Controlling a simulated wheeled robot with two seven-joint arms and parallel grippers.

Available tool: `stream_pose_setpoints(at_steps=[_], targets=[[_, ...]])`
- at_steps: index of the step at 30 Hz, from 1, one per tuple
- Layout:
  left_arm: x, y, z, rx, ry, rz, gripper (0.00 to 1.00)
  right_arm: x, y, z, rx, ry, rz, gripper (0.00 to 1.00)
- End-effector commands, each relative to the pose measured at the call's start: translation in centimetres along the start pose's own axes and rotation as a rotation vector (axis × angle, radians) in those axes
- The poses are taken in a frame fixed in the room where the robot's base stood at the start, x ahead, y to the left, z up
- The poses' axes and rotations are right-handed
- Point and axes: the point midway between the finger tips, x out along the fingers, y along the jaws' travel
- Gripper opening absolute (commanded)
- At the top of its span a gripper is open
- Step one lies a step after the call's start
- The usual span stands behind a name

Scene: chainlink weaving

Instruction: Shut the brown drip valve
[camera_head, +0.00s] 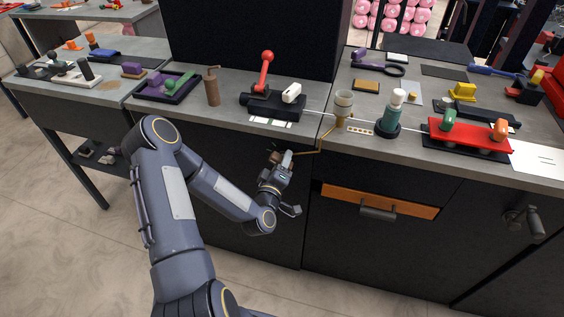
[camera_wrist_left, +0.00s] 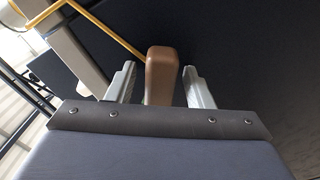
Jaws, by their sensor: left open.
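The brown drip valve's handle (camera_wrist_left: 160,75) stands between the two pale fingers of my left gripper (camera_wrist_left: 160,84) in the left wrist view. The fingers are open, with a gap showing on each side of the handle. In the head view my left gripper (camera_head: 279,162) is at the front of the counter, below its edge, at the end of a thin yellow-brown pipe (camera_head: 308,152). The valve is small there and mostly hidden by the gripper. The pipe also shows at the upper left in the left wrist view (camera_wrist_left: 112,32). My right gripper is not in view.
A beige cup-like vessel (camera_head: 343,104) stands on the counter above the pipe. A dark cabinet with an orange drawer (camera_head: 372,198) lies below. The floor in front is clear.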

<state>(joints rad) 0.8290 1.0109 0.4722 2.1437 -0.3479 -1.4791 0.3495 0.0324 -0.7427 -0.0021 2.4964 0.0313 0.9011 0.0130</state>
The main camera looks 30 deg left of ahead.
Motion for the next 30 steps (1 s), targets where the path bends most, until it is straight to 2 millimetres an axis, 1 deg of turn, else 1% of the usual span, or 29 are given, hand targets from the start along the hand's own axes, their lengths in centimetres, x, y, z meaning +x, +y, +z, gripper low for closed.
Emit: stream_pose_setpoints(at_steps=[5, 6, 16, 23, 30], targets=[[0.0, 0.0, 0.0, 0.000, -0.001, 0.000, 0.47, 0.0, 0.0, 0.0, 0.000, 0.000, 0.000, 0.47], [0.0, 0.0, 0.0, 0.000, -0.001, 0.000, 0.46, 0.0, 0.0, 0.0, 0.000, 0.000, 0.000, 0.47], [0.0, 0.0, 0.0, 0.001, -0.001, -0.001, 0.03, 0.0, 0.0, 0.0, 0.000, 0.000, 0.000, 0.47], [0.0, -0.1, 0.1, 0.019, -0.001, 0.000, 0.03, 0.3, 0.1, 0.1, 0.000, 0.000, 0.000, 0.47], [0.0, -0.3, 0.2, 0.122, -0.002, 0.003, 0.03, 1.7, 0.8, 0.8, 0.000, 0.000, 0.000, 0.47]])
